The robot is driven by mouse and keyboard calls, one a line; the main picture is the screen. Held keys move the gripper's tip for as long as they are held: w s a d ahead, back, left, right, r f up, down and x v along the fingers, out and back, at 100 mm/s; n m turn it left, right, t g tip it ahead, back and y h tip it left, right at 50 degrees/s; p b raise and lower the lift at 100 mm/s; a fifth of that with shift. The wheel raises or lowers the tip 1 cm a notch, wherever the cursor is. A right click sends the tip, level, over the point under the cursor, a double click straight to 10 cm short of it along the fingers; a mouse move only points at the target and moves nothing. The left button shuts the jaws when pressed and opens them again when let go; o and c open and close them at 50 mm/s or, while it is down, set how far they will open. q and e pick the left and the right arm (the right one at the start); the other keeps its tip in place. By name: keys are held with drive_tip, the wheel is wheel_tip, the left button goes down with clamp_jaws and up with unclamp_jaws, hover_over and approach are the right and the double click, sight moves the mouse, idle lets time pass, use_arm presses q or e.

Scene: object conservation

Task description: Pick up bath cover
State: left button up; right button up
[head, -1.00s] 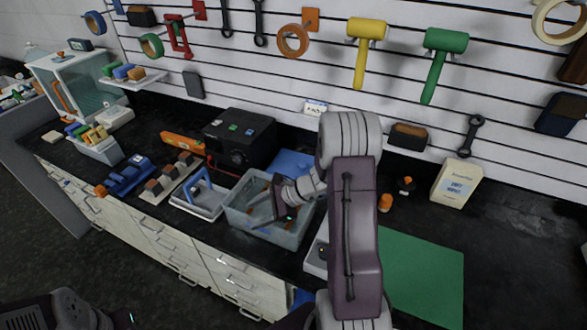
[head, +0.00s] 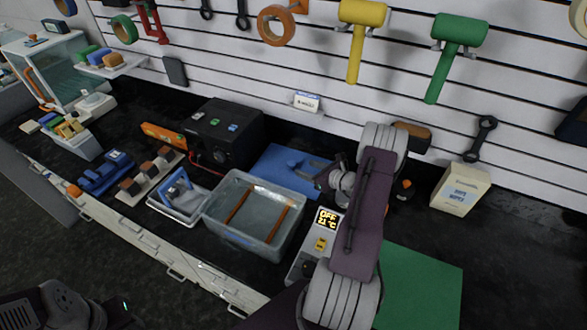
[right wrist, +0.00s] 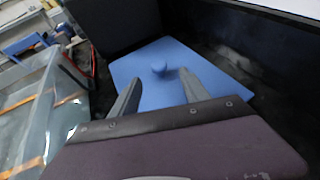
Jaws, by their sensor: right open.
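The bath cover is a flat blue plate (head: 275,170) with a small round knob, lying on the black counter behind the clear bath (head: 213,215). It also fills the middle of the right wrist view (right wrist: 145,62), with its knob between my fingers in the picture. My right gripper (head: 322,180) is open and empty at the cover's right side; its two fingers (right wrist: 159,77) point at the knob. I cannot tell how far the fingertips are from it. The arm hides the cover's right end. My left gripper (head: 120,312) shows only partly at the bottom left; its fingers cannot be made out.
A controller with a lit display (head: 325,220) stands right of the bath, partly behind my right arm. A black box (head: 228,138) stands left of the cover. A green mat (head: 425,290) lies at the right. A white box (head: 460,190) stands near the tool wall.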

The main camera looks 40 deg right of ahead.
sight(293, 163)
drive_tip(key=shift+w+d+f, duration=0.1)
drive_tip(key=shift+w+f, duration=0.15)
drive_tip(key=shift+f, duration=0.3)
drive_tip(key=shift+a+r, duration=0.2)
drive_tip(key=shift+r, duration=0.15)
drive_tip(key=p+x, duration=0.1)
drive_tip(key=x, duration=0.2)
drive_tip(key=shift+w, duration=0.1)
drive_tip(key=shift+w+f, duration=0.15)
drive_tip(key=shift+w, duration=0.35)
drive_tip(key=p+x, duration=0.1)
drive_tip(key=x, duration=0.3)
drive_tip(key=shift+a, duration=0.15)
drive_tip(key=shift+w, duration=0.3)
use_arm(q)
drive_tip(key=shift+a+r, duration=0.1)
drive_tip(key=shift+r, duration=0.65)
use_arm(e)
clamp_jaws()
